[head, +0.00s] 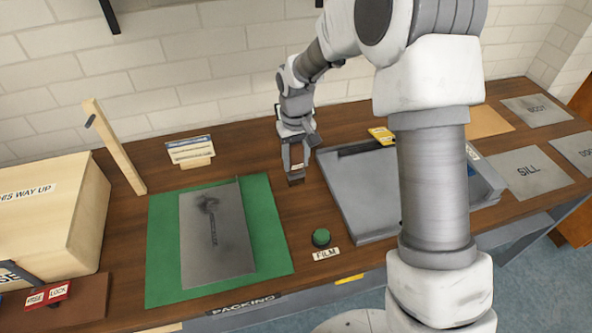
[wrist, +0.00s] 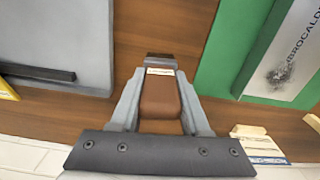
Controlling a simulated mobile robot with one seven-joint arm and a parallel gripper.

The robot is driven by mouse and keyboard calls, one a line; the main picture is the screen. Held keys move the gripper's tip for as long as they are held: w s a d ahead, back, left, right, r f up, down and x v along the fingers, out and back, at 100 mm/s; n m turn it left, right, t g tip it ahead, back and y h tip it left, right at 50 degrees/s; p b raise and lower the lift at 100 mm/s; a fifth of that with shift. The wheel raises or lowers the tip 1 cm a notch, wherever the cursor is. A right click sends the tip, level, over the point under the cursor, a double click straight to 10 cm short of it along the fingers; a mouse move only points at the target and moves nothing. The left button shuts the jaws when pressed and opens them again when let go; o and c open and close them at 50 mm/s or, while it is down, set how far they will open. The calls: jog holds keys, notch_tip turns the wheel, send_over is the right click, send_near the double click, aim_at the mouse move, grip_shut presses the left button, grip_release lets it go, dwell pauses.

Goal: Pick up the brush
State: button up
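The brush appears to be the brown block with a pale label (wrist: 161,97) in the wrist view, with a dark end at its far side. In the head view it is a small dark piece (head: 296,178) on the table between the green mat and the grey tray. My gripper (head: 295,166) points down at it from above. In the wrist view its fingers (wrist: 163,85) stand on both sides of the block with no clear gap. I cannot tell whether they press on it. The block's underside is hidden.
A grey plate (head: 213,235) lies on the green mat (head: 165,240) to the left. The grey tray (head: 352,205) is close on the right. A round green piece (head: 321,237) stands in front by the FILM label (head: 326,254). A white-and-blue card (head: 190,148) stands behind.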

grip_shut()
jog(key=shift+r, duration=0.15)
